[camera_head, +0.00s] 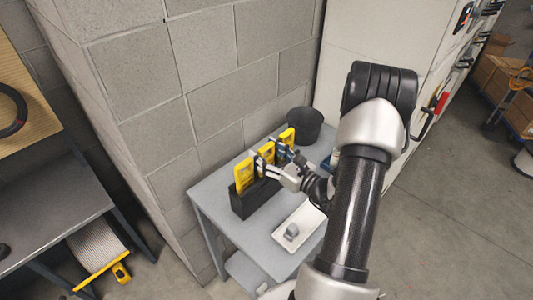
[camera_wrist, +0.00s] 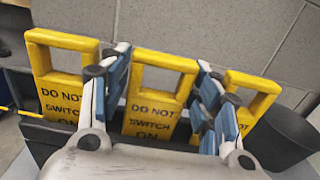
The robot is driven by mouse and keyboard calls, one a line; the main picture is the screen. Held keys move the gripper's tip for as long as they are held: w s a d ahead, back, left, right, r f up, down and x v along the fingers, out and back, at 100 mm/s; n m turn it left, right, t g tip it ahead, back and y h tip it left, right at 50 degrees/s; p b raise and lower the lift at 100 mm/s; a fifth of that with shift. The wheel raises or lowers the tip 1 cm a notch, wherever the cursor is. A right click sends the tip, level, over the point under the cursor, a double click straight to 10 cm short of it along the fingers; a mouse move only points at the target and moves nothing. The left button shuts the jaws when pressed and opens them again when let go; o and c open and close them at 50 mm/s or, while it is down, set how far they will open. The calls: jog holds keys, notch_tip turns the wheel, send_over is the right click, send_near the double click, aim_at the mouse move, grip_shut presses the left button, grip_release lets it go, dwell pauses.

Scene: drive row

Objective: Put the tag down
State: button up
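Three yellow tags lettered "DO NOT SWITCH ON" stand upright in a row in a black holder (camera_head: 252,200) on a small grey table. In the wrist view they are the left tag (camera_wrist: 62,41), the middle tag (camera_wrist: 164,59) and the right tag (camera_wrist: 253,82), whose lettering is partly covered. My gripper (camera_wrist: 162,60) is open, with one blue-padded finger on each side of the middle tag. Narrow gaps seem to show between the pads and its edges. In the head view my gripper (camera_head: 274,160) is at the row, and the tags' lower ends are hidden.
A dark round bin (camera_head: 305,124) stands at the table's back corner. A white tray (camera_head: 306,222) with a small grey block (camera_head: 292,231) lies in front of the holder. A block wall (camera_head: 210,95) rises close behind the table.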

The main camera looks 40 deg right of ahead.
jog(key=shift+s+r, duration=0.1)
jog(key=shift+r, duration=0.1)
jog(key=s+d+p, duration=0.1)
jog(key=s, duration=1)
jog(key=shift+s+p, duration=0.4)
